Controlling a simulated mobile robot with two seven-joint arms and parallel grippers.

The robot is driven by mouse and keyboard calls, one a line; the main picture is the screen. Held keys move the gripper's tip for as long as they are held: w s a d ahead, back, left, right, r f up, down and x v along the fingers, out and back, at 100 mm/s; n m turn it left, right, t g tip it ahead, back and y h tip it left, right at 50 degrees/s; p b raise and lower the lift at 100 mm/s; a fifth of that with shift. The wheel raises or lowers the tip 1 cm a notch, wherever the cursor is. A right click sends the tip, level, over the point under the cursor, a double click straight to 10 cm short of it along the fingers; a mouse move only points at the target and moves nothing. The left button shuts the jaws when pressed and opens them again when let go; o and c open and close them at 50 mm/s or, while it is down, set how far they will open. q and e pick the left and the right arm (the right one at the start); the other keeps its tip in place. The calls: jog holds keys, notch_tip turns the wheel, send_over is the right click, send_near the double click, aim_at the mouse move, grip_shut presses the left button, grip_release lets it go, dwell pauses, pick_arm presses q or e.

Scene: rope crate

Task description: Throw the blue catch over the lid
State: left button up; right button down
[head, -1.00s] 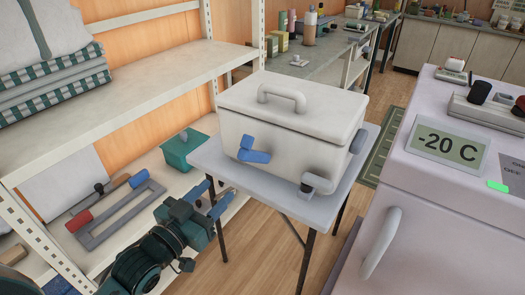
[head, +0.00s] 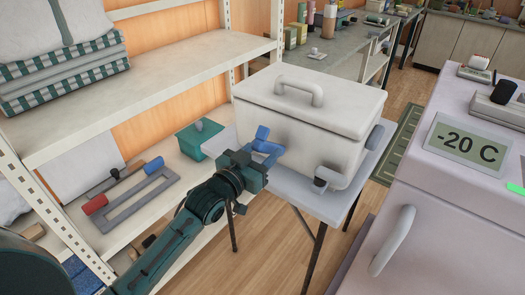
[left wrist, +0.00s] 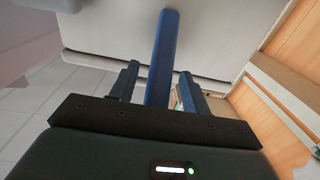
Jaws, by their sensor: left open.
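The white crate (head: 310,148) stands on a small grey table, with its lid (head: 345,108) lying on top and a grey handle on the lid. The blue catch (head: 262,132) is on the crate's front wall near its left end, below the lid's edge. My left gripper (head: 264,154) is at the catch and partly covers it in the head view. In the left wrist view the blue catch (left wrist: 162,55) runs as a bar between the two open fingers, with a gap on each side. My right gripper is not in view.
A grey catch (head: 326,178) sits at the crate's front right and another (head: 375,137) on its right side. A white freezer (head: 445,185) stands at right. Shelves (head: 150,80) with a green box (head: 198,139) are at left.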

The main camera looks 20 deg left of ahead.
pick_arm(q)
grip_shut()
dwell(0.6)
